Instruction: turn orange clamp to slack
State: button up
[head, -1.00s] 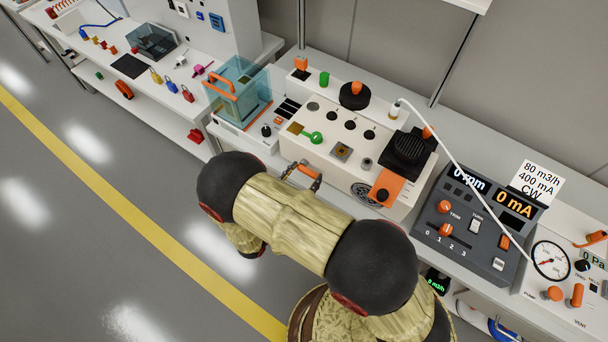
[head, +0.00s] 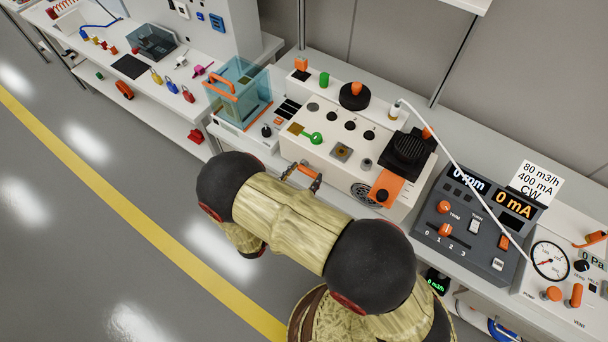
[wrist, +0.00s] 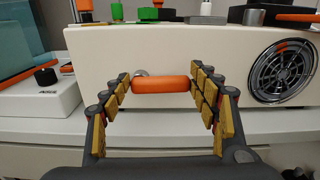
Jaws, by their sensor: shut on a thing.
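The orange clamp (wrist: 160,85) is a rounded bar on the front face of the white box (wrist: 220,55). It lies about level in the wrist view, with a small grey round part showing behind its left end. My gripper (wrist: 160,80) has one yellow-padded finger at each end of the bar and is shut on it lengthwise. In the head view the clamp (head: 301,169) shows as a small orange piece at the box's lower front edge, beside my gripper (head: 303,178). My arm hides part of that area.
A round fan grille (wrist: 281,71) is on the box front to the right. A clear teal case (head: 238,92) with an orange handle stands left of the box. A grey control panel (head: 478,225) stands to the right. Floor at left is clear.

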jog(key=n+p, duration=0.1)
jog(key=n, duration=0.1)
jog(key=r+n+p, duration=0.1)
jog(key=shift+w+a+r+n+p, duration=0.1)
jog(key=shift+w+a+n+p, duration=0.1)
jog(key=shift+a+n+p, duration=0.1)
jog(key=n, duration=0.1)
jog(key=n+p, duration=0.1)
jog(key=shift+w+a+r+n+p, duration=0.15)
jog(key=shift+r+n+p, duration=0.1)
jog(key=shift+n+p, duration=0.05)
jog(key=n, duration=0.1)
jog(key=n+p, duration=0.1)
jog(key=n, duration=0.1)
jog(key=a+n+p, duration=0.1)
jog(key=n, duration=0.1)
jog(key=shift+w+r, duration=0.15)
jog(key=shift+w, duration=0.25)
jog(key=shift+n, duration=0.3)
jog(key=o, duration=1.7)
